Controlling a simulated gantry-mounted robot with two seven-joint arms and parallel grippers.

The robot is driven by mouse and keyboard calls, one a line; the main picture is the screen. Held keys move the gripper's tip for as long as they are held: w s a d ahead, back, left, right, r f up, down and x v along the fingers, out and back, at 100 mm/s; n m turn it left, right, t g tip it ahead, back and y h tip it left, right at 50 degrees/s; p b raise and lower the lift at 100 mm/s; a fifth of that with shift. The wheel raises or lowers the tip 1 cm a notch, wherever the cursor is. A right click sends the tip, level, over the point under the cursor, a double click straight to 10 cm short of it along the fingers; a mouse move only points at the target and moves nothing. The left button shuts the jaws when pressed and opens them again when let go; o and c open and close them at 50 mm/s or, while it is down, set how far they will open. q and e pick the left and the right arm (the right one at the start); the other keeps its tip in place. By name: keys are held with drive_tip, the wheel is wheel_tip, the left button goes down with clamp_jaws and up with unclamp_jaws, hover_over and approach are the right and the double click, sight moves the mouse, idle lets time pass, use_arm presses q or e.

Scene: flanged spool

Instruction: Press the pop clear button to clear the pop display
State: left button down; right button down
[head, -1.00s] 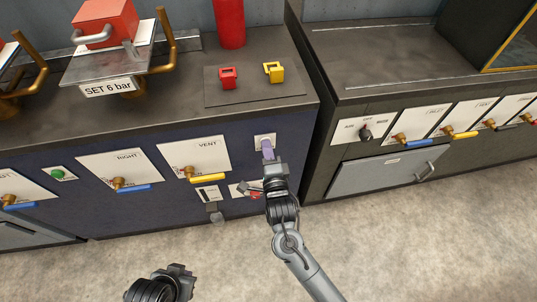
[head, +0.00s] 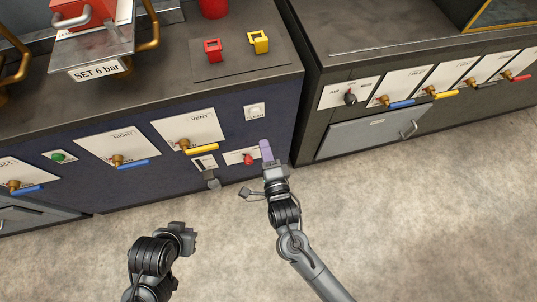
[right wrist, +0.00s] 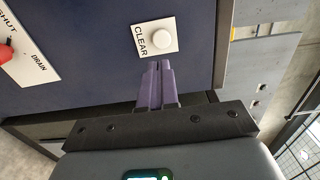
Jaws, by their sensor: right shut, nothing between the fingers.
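The clear button is a round white button on a white plate marked CLEAR (head: 254,112), on the dark blue front panel. In the right wrist view the button (right wrist: 162,40) shows whole, just beyond my fingertips. My right gripper (head: 266,150) has its purple fingers shut and empty. It is in front of the panel, below the button in the head view, with a gap between them. My left gripper (head: 185,238) is low at the bottom left, away from the panel; its fingers are not clear enough to judge. I cannot make out a pop display.
A red drain knob (head: 249,159) is close to my right gripper. A second cabinet (head: 380,140) stands at right. The floor in front is clear.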

drive_tip(key=shift+s+d+p, duration=0.15)
drive_tip(key=shift+s+p, duration=0.05)
drive_tip(key=shift+s, duration=0.65)
drive_tip(key=shift+s+d+p, duration=0.15)
drive_tip(key=shift+s, duration=0.65)
drive_tip(key=shift+r, duration=0.1)
drive_tip(key=s+d+r+n+g+h+p, duration=0.1)
drive_tip(key=s+d+r+n+g+p, duration=0.2)
drive_tip(key=d+p, duration=0.35)
drive_tip(key=s+d+r+n+g+h+p, duration=0.1)
drive_tip(key=s+d+r+g+p, duration=0.15)
drive_tip(key=d+r+p, duration=0.45)
drive_tip(key=s+d+n+g+h, duration=0.1)
drive_tip(key=s+d+n+g, duration=0.25)
drive_tip(key=s+n, duration=0.35)
drive_tip(key=s+d+n+g, duration=0.3)
drive_tip(key=s+n+g, duration=0.2)
drive_tip(key=s+n, duration=0.15)
wheel_tip(320, 180, up, 38)
drive_tip(key=p, duration=3.8)
drive_tip(key=shift+w, duration=0.25)
